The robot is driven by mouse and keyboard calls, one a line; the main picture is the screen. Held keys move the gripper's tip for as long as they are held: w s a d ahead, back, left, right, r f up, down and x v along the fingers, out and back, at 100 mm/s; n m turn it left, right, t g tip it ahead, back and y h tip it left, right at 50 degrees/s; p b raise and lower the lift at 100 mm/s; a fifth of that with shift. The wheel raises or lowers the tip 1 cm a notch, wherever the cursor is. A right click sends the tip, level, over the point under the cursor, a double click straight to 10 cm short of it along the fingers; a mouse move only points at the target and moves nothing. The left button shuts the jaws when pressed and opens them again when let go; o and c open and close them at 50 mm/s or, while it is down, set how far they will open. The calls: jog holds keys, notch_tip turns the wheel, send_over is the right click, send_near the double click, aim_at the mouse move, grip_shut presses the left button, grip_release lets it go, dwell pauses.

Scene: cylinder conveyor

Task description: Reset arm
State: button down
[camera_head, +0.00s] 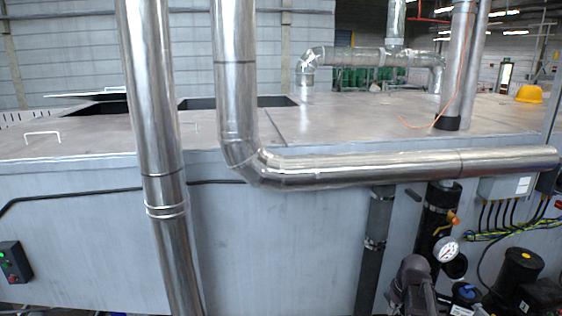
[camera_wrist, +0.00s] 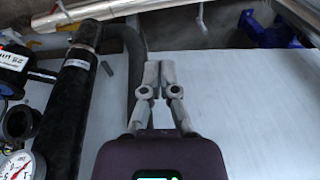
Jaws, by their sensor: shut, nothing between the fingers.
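In the wrist view my gripper (camera_wrist: 159,75) is shut, with its two grey fingers together and nothing between them. It is in front of a pale grey metal panel (camera_wrist: 235,110), and I cannot tell how far off the panel is. In the head view a dark part of my arm (camera_head: 412,285) shows at the bottom, right of the middle, in front of the grey machine. My gripper's fingertips cannot be made out there.
Shiny pipes (camera_head: 160,150) run down and across (camera_head: 360,166) the grey machine's (camera_head: 270,250) front. A pressure gauge (camera_head: 446,250), a black pipe (camera_wrist: 75,100) and dark pumps (camera_head: 520,268) stand close to my arm. A yellow hard hat (camera_head: 529,94) lies on the machine's top.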

jog(key=s+a+f+b, duration=0.1)
jog(key=s+a+f, duration=0.1)
jog(key=s+a, duration=0.3)
jog(key=s+a+f+g+h+b, duration=0.1)
jog(key=s+a, duration=0.3)
jog(key=a, duration=0.8)
jog(key=shift+s+f+m+g+b, duration=0.3)
jog(key=shift+s+f+m+b, duration=0.1)
jog(key=shift+f+b, duration=0.35)
